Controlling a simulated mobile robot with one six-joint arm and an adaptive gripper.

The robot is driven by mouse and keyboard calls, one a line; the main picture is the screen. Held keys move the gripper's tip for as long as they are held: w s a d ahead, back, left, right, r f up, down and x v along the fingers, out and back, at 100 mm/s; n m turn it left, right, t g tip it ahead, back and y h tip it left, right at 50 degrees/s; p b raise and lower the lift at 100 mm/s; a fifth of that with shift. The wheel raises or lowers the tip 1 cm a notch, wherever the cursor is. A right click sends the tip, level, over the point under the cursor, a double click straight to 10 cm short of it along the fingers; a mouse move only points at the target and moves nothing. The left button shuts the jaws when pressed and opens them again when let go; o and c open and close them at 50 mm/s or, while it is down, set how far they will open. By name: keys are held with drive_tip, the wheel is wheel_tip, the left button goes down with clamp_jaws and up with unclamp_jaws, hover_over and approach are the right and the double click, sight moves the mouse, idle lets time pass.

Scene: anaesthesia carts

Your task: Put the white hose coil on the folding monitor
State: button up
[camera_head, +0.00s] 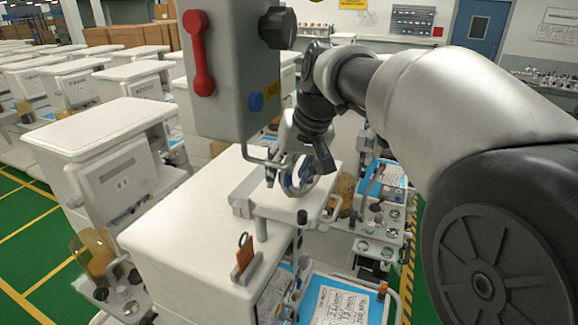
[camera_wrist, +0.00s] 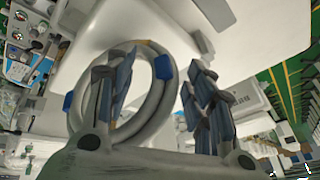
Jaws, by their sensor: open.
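The white hose coil (camera_wrist: 163,100) is a ring of pale tubing with blue clips. In the head view it stands on edge above a flat white panel (camera_head: 285,203) at the end of the cart top; whether it touches is unclear. My gripper (camera_wrist: 158,70) is open around part of the coil. In the wrist view one finger lies across the ring's left part and the other is to the right of the ring, apart from it. In the head view my gripper (camera_head: 302,163) partly hides the coil. I cannot tell for sure whether the flat panel is the folding monitor.
A grey box with a red handle (camera_head: 199,55) and black knob hangs close to my gripper's left. An orange-tagged clip (camera_head: 246,258) stands on the white cart (camera_head: 180,225). More carts (camera_head: 100,130) fill the left. Hoses and gauges crowd the right.

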drive_tip(key=v, duration=1.2)
drive_tip(key=s+d+f+h, duration=0.1)
drive_tip(key=s+d+f, duration=0.3)
drive_tip(key=s+f, duration=0.2)
drive_tip(key=s+d+f+m+h, duration=0.1)
drive_tip(key=s+d+f, duration=0.2)
drive_tip(key=s+f, duration=0.4)
drive_tip(key=s+d+f+h, duration=0.1)
drive_tip(key=s+d+f, duration=0.3)
drive_tip(key=s, duration=0.9)
wheel_tip(320, 180, down, 3)
drive_tip(key=shift+s+d+r+m+t+p, duration=0.2)
drive_tip(key=shift+d+m+t+p, duration=0.1)
drive_tip(key=shift+d+m+p, duration=0.15)
drive_tip(key=shift+s, duration=0.1)
